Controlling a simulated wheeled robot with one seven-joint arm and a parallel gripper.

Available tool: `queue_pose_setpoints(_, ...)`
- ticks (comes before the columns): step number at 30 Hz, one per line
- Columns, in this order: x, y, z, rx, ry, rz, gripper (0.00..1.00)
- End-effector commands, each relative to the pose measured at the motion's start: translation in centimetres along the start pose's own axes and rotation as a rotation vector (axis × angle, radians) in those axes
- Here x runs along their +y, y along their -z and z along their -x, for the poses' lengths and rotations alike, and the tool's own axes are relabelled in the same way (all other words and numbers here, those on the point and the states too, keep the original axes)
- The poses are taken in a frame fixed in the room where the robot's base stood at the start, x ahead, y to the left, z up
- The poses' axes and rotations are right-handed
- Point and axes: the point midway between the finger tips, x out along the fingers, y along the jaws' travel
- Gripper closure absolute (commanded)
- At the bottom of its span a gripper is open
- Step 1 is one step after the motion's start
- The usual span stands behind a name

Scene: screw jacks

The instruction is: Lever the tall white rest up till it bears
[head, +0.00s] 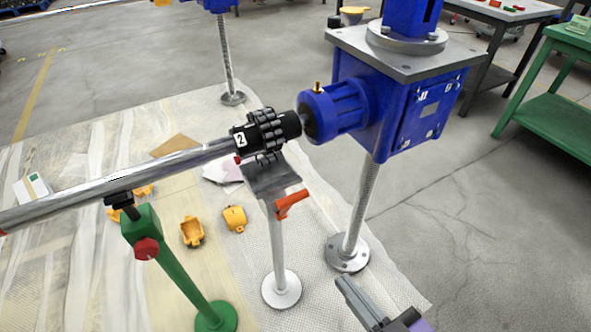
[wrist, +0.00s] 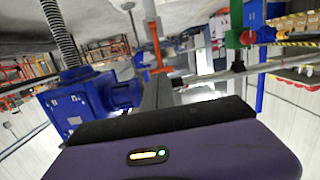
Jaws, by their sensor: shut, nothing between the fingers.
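The tall white rest (head: 278,245) stands on a round white foot, with a grey saddle head (head: 270,175) and an orange lever (head: 293,204) slanting up to the right. The head sits under the shaft (head: 110,190), close below the black coupling (head: 265,135); I cannot tell whether it touches. My gripper (head: 347,287) is shut and empty, low and to the right of the rest, apart from the lever. The wrist view looks upside down; it shows the orange lever (wrist: 158,58) beyond my fingertips (wrist: 157,85).
A blue screw jack (head: 400,105) stands to the right on a threaded post. A green rest (head: 165,255) with a red knob holds the shaft at left. Yellow guard pieces (head: 192,231) lie on the mat. A green bench (head: 550,110) stands at far right.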

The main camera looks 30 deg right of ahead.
Motion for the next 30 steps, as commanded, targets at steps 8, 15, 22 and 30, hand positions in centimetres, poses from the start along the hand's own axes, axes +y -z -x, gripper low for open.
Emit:
queue_pose_setpoints(8,0.2,10.5,-6.6,-0.035,0.001,0.002,1.0)
queue_pose_setpoints(15,0.4,16.9,-12.0,-0.171,-0.005,-0.007,1.0)
queue_pose_setpoints(22,0.6,16.5,-13.8,-0.387,-0.015,-0.021,1.0)
queue_pose_setpoints(30,0.6,14.6,-14.3,-0.465,-0.018,-0.025,1.0)
